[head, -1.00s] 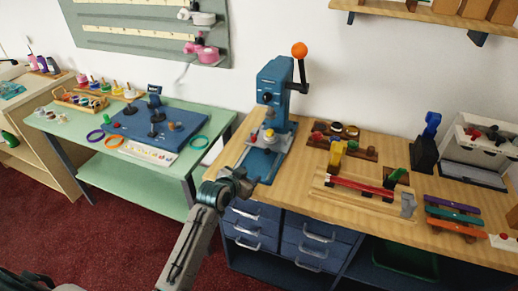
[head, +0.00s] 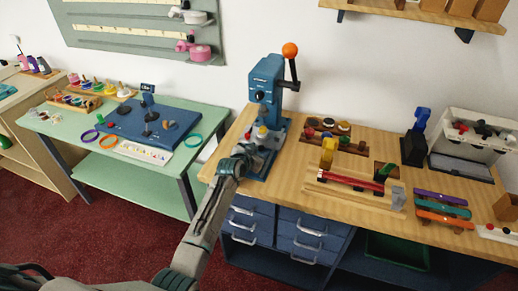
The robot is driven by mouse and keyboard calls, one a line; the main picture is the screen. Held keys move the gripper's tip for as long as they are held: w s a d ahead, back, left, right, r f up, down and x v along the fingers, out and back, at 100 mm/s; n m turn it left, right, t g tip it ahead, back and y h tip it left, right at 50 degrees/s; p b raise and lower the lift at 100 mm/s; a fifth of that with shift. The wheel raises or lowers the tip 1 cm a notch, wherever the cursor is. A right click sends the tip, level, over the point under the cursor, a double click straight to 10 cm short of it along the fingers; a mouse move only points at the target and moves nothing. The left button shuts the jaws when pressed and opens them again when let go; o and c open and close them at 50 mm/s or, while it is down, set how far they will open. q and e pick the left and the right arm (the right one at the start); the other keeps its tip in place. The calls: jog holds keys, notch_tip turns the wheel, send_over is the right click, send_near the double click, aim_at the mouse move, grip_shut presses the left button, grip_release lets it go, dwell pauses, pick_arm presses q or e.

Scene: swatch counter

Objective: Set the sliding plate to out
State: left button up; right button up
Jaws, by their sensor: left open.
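A blue press (head: 266,84) stands upright at the left end of the wooden bench, with an orange-knobbed lever (head: 291,52) on its right side. Its flat blue base (head: 259,173) carries a lighter plate part (head: 275,138) with a yellow and a red piece on it; this looks like the sliding plate, but its exact position is hard to tell. My left gripper (head: 250,152) is open at the front left of the base and hides part of it. Whether it touches the plate cannot be told. My right gripper is not in view.
On the wooden bench (head: 330,208) right of the press are a rack with dark and light pieces (head: 340,138), a red bar on a wooden fixture (head: 350,181) and a white bin (head: 470,140). A green table (head: 60,130) stands at the left, with a gap before the bench.

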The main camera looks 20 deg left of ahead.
pick_arm(q)
jog(key=shift+w+d+f, duration=0.1)
jog(key=shift+w+f, duration=0.05)
jog(key=shift+w, duration=0.3)
